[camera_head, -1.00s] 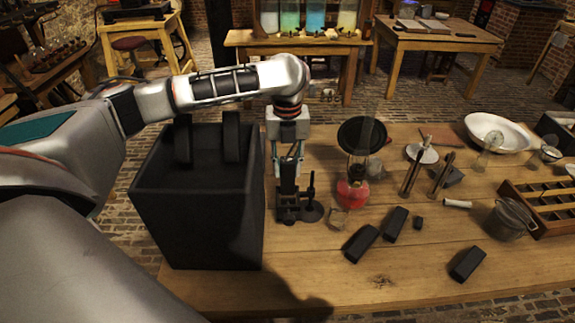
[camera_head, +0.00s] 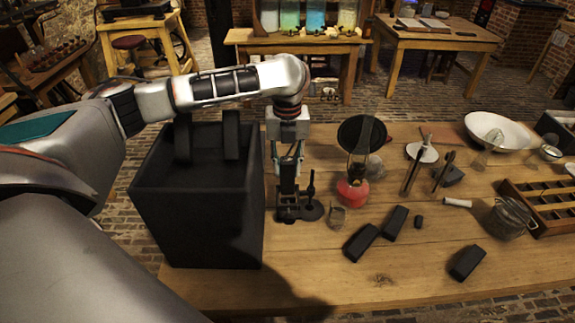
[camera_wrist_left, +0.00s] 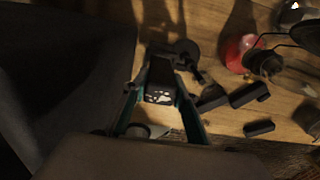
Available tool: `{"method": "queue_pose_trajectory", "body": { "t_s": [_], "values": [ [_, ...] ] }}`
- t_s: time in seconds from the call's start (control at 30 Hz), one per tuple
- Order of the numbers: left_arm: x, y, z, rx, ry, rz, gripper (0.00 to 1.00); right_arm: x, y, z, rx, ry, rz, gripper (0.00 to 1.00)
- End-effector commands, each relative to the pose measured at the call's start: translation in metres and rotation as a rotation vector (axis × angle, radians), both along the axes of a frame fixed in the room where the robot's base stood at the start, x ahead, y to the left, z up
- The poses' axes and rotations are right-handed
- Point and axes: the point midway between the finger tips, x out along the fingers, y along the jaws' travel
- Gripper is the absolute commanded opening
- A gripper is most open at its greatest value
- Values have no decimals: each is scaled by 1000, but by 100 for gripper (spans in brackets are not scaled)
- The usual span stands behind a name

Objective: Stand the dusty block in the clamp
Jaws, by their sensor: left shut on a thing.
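My left gripper (camera_head: 288,172) points down at the left part of the table, just right of the large black bin. It is shut on a dark block (camera_wrist_left: 159,80) with pale, dusty patches on its end, seen between the fingers in the left wrist view. The block is over the black clamp (camera_head: 312,211), which has a round base and a thin upright post. The clamp also shows in the left wrist view (camera_wrist_left: 187,50). Fingers and block hide part of the clamp, so I cannot tell whether the block is seated in it. My right gripper is not in view.
The tall black bin (camera_head: 200,220) stands close on the left. A red-based lamp (camera_head: 352,192) stands to the right of the clamp. Dark blocks (camera_head: 361,243) lie on the table in front. A slotted wooden tray (camera_head: 545,212) and a white bowl (camera_head: 500,130) are farther right.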

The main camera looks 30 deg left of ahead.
Motion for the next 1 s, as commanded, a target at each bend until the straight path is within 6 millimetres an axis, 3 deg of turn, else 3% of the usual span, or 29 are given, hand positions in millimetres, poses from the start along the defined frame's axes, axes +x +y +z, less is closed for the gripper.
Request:
{"method": "queue_pose_trajectory", "body": {
  "t_s": [1.0],
  "values": [
    [0, 0, -23, 0, 0, 0, 0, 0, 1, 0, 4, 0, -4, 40]
  ]
}}
